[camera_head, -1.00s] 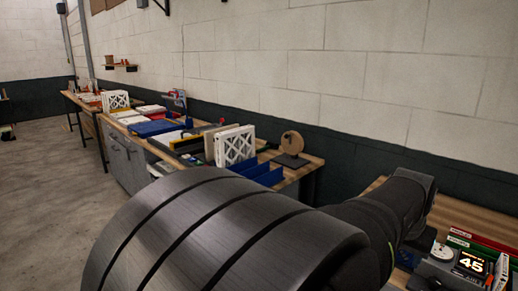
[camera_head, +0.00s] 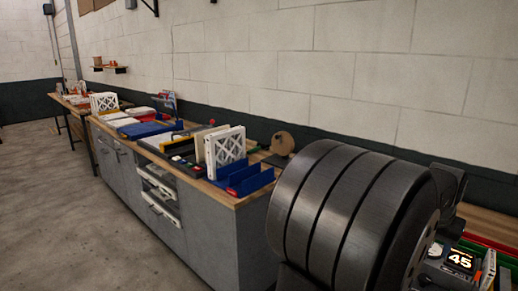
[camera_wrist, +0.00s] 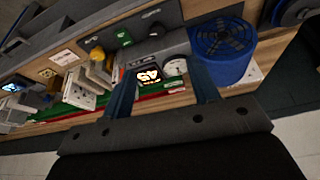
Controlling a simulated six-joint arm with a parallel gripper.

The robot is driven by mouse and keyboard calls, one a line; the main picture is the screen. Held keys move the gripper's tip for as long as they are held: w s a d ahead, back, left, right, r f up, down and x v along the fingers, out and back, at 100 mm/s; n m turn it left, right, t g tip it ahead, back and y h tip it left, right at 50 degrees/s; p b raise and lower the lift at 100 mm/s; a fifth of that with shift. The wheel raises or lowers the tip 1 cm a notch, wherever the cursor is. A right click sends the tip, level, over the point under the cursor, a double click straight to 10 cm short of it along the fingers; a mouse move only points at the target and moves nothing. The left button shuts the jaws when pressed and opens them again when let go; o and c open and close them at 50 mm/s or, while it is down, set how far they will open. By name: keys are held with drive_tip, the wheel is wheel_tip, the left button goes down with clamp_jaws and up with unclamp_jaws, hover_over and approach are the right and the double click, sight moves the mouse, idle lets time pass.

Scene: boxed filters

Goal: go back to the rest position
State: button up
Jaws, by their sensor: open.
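My gripper (camera_wrist: 160,70) shows in the wrist view, tilted, with its two dark blue fingers spread apart and nothing between them. In the head view my own dark, grooved arm link fills the lower right, and the gripper itself is not seen there.
A long workbench (camera_head: 245,205) runs along the wall, bearing white-framed filters (camera_head: 226,150) and blue bins (camera_head: 250,181). A round wooden disc (camera_head: 283,144) stands behind. The wrist view shows a blue drum (camera_wrist: 222,50) beside the right finger. The floor at left (camera_head: 60,200) is clear.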

idle(0.3)
drive_tip(key=s+a+n+t, duration=0.1)
drive_tip(key=s+a, duration=0.2)
drive_tip(key=a, duration=0.6)
drive_tip(key=s+a+n, duration=0.1)
drive_tip(key=s+a, duration=0.2)
drive_tip(key=a, duration=0.7)
drive_tip(key=m+g, duration=0.1)
drive_tip(key=m, duration=0.1)
approach(425, 278)
drive_tip(key=x, duration=0.8)
drive_tip(key=shift+w+f+m, duration=0.1)
drive_tip(key=shift+f+m, duration=0.1)
drive_tip(key=shift+m, duration=0.2)
drive_tip(key=shift+w+r+m+g+h, duration=0.1)
drive_tip(key=shift+m+g+h, duration=0.3)
drive_tip(key=shift+m, duration=1)
drive_tip(key=shift+w+m+g+h, duration=0.1)
drive_tip(key=shift+m+g, duration=0.6)
drive_tip(key=shift+m, duration=0.7)
